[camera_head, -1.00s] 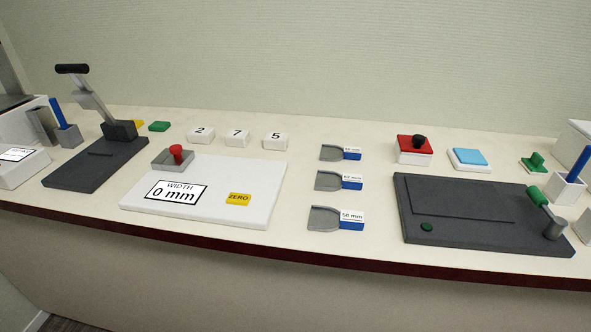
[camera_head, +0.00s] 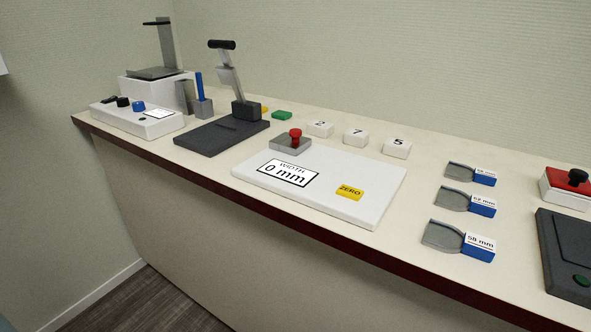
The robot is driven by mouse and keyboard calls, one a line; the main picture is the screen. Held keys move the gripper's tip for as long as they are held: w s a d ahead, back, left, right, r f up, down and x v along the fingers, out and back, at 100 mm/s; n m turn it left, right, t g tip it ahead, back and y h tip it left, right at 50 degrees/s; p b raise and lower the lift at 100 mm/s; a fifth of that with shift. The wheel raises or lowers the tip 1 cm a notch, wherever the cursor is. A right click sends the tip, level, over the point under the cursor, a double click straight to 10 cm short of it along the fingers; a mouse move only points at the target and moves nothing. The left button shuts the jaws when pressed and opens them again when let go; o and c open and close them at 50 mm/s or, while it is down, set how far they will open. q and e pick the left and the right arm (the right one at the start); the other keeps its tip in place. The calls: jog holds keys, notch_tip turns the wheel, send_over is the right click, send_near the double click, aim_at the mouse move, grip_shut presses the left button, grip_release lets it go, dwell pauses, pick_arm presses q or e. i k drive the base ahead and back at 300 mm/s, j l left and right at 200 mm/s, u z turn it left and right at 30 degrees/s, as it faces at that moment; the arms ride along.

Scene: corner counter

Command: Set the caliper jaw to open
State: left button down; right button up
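The caliper appears to be the white flat board (camera_head: 372,170) in the middle of the counter. A display plate (camera_head: 288,172) on it reads WIDTH 0 mm. A yellow ZERO button (camera_head: 349,191) sits on its right part. A grey piece (camera_head: 283,146) with a red knob (camera_head: 295,134) stands at the board's back left corner; it looks like the jaw. I cannot make out a gap at the jaw from here. Neither of my grippers is in view.
A dark press with an upright lever (camera_head: 229,78) stands left of the board. White number blocks (camera_head: 355,137) lie behind it. Several blue-handled gauges (camera_head: 470,201) lie to the right, and a dark panel (camera_head: 562,255) is at the right edge. The counter's front edge (camera_head: 300,231) is close.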

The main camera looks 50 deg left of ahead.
aim_at(296, 145)
jog(key=u, duration=1.45)
